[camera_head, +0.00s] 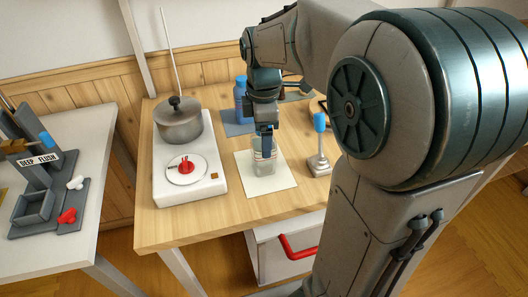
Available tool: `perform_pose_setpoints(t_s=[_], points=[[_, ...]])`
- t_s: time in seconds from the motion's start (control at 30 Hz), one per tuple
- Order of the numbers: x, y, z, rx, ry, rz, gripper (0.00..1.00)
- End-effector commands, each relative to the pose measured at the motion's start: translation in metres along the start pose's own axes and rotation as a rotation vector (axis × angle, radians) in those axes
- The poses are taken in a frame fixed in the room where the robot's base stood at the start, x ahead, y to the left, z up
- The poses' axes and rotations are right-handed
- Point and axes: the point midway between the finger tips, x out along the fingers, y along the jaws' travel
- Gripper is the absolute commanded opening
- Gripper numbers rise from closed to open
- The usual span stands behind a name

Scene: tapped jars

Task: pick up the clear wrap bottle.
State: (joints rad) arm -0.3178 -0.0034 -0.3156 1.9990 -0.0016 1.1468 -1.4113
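A clear, see-through bottle or jar (257,168) stands upright on a white mat (280,183) on the wooden table; I take it for the clear wrap bottle. My gripper (266,152) points straight down at it, its dark fingers overlapping the bottle's upper part. I cannot tell whether the fingers are around it, inside it or in front of it, or whether they touch it. The spacing between the fingers is too small to make out.
A white hotplate (206,187) with a grey pot (180,126) stands left of the bottle. A blue bottle (240,97) is behind it on a dark mat. A blue-topped stand (320,150) is close on the right. The table (185,232) is bare in front.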

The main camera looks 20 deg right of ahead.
Motion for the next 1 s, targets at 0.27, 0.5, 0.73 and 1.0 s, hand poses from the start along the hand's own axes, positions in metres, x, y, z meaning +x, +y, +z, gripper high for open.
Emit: perform_pose_setpoints(t_s=[0.27,0.5,0.73,1.0], points=[[0.0,0.0,0.0,0.0,0.001,0.001,0.54],[-0.001,0.0,0.0,0.0,0.001,0.002,0.05],[-0.005,0.001,0.0,0.001,0.001,0.003,0.05],[-0.049,-0.002,0.006,0.004,0.002,0.006,0.05]])
